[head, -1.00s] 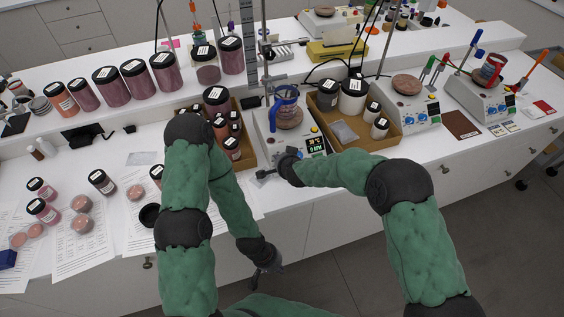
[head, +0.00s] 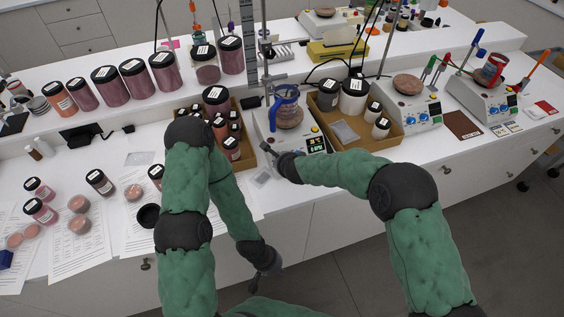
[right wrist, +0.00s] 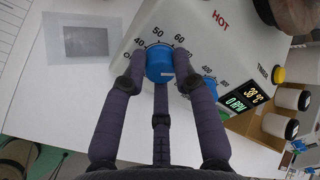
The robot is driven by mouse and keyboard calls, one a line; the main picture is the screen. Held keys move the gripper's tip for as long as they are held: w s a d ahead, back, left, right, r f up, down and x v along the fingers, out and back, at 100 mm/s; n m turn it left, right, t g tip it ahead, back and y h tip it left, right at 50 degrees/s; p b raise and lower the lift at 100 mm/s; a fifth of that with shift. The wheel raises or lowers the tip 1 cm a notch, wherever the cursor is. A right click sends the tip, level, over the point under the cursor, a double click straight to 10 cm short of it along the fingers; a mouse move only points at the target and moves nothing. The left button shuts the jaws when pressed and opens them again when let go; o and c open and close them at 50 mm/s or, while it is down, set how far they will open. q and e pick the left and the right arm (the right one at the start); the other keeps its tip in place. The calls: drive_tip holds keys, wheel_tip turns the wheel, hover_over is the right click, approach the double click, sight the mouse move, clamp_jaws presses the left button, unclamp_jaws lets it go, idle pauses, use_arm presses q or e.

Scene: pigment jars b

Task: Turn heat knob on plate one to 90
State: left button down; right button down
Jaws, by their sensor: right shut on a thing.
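Plate one is the white hotplate (head: 262,128) in the middle of the bench, with a blue-handled beaker (head: 287,108) on it. In the right wrist view its blue heat knob (right wrist: 160,62) sits on a dial with 40 and 60 readable. My right gripper (right wrist: 157,74) is shut on this knob, with fingers at both sides of it. In the head view my right gripper (head: 269,150) is at the plate's front left, and its fingertips are hard to make out. The display (right wrist: 243,96) reads 38 °C and 0 RPM. My left gripper (head: 256,284) hangs empty below the bench edge; its opening is unclear.
A second blue knob (right wrist: 210,86) is close beside the right finger. A clear flat bag (right wrist: 86,42) lies on the bench by the plate. Cardboard trays of jars stand left (head: 244,160) and right (head: 391,140) of the plate. Two more hotplates stand farther right.

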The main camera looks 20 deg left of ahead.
drive_tip(key=m+b, duration=0.1)
drive_tip(key=m, duration=0.6)
drive_tip(key=shift+f, duration=0.1)
drive_tip(key=m+b, duration=0.2)
drive_tip(key=m, duration=0.4)
drive_tip(key=shift+m+g, duration=0.3)
drive_tip(key=shift+m, duration=0.1)
drive_tip(key=c, duration=1)
unclamp_jaws()
drive_tip(key=shift+r, duration=0.25)
drive_tip(key=v, duration=1.1)
drive_tip(key=shift+s+d+r, duration=0.15)
drive_tip(key=shift+s+d, duration=0.1)
drive_tip(key=shift+d, duration=0.1)
